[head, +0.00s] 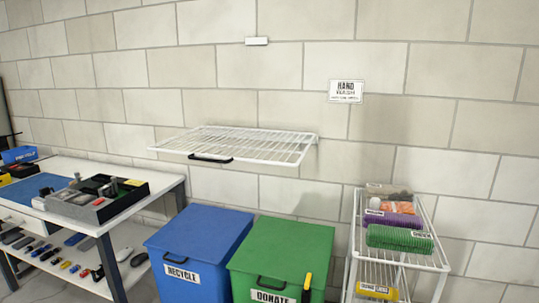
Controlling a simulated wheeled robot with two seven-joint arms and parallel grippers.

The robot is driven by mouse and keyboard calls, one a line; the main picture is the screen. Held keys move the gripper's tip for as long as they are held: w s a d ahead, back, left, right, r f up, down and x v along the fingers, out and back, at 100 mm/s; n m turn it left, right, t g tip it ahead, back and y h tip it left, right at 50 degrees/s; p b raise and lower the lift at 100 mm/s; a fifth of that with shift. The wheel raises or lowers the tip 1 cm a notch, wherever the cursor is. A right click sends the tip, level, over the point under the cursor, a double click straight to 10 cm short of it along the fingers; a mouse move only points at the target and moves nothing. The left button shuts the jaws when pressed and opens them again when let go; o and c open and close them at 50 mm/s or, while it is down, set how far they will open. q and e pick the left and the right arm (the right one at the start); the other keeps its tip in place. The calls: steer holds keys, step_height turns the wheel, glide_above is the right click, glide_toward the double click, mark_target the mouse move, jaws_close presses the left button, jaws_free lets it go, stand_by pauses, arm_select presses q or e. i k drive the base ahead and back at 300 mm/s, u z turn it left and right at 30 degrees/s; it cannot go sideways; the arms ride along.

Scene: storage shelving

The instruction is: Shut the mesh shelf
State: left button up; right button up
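The white wire mesh shelf (245,145) juts out from the block wall in the middle of the head view, roughly level and folded down. A black handle (210,158) sits on its front edge. A small pale catch or bracket (256,41) is fixed on the wall above it. The mesh shelf is empty. Neither of my grippers shows in the head view.
A blue recycle bin (198,246) and a green donate bin (281,255) stand below the shelf. A workbench (150,197) with tools is at the left. The wall above the shelf is clear.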

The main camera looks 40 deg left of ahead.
mark_target(191, 155)
steer(key=z, duration=0.25)
steer(key=i, duration=0.95)
steer(key=u, duration=0.3)
